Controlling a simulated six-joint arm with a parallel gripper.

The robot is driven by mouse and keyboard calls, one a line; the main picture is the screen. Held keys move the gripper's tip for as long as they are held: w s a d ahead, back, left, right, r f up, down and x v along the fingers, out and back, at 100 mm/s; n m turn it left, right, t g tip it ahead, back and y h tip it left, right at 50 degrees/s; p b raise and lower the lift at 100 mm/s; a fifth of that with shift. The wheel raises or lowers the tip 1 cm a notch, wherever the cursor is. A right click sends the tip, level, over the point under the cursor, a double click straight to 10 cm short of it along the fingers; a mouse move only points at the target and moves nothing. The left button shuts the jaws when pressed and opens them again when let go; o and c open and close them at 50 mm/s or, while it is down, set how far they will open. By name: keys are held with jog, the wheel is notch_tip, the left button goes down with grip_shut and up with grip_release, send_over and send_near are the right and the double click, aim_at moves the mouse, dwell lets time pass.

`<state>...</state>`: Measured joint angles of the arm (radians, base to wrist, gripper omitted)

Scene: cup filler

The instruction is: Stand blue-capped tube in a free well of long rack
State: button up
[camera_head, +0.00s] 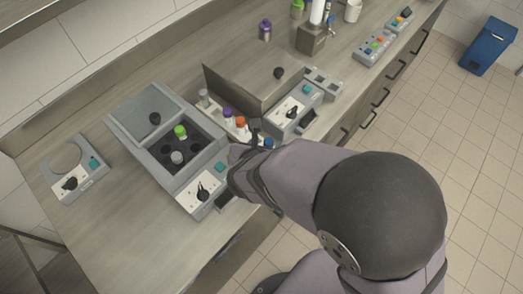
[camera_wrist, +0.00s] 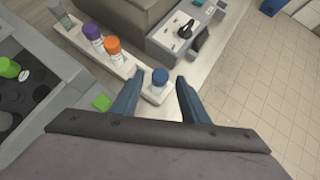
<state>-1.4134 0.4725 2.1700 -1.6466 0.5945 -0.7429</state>
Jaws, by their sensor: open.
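The blue-capped tube (camera_wrist: 160,77) stands upright on a pale block at the near end of the long rack (camera_wrist: 126,66). I cannot tell whether that block is part of the rack. Its blue cap also shows in the head view (camera_head: 268,143), beside my wrist. My gripper (camera_wrist: 159,84) is open, with one dark finger on each side of the blue cap; contact is not clear. The rack holds a purple-capped tube (camera_wrist: 92,32), an orange-capped tube (camera_wrist: 113,45) and a grey tube (camera_head: 204,97) at its far end. Its wells are hard to make out.
A lidded device (camera_head: 160,138) with an open lid and a green-capped tube (camera_head: 180,131) inside stands left of the rack. Another device (camera_head: 292,112) with a raised panel stands close on the right. A loose purple-capped bottle (camera_head: 265,30) stands farther back.

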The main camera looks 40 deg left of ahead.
jog(key=v, duration=1)
jog(key=shift+p, duration=0.3)
jog(key=w+d+f+m+g+h, duration=0.1)
jog(key=w+d+m+h, duration=0.2)
jog(key=w+d+m, duration=0.5)
jog(key=w+d+f+m+g+h, duration=0.1)
jog(key=w+d+f+m+h, duration=0.2)
jog(key=d+m, duration=0.8)
jog(key=s+d+m+g, duration=0.2)
jog(key=d+m+g, duration=0.1)
jog(key=d+m, duration=0.7)
jog(key=s+d+m+g+y, duration=0.1)
jog(key=d+m+g, duration=0.1)
jog(key=d+m, duration=0.8)
jog(key=m, duration=0.3)
jog(key=shift+s+g+y, duration=0.3)
jog(key=shift+s+g, duration=0.1)
jog(key=shift+a+f, duration=0.1)
jog(key=shift+f, duration=0.05)
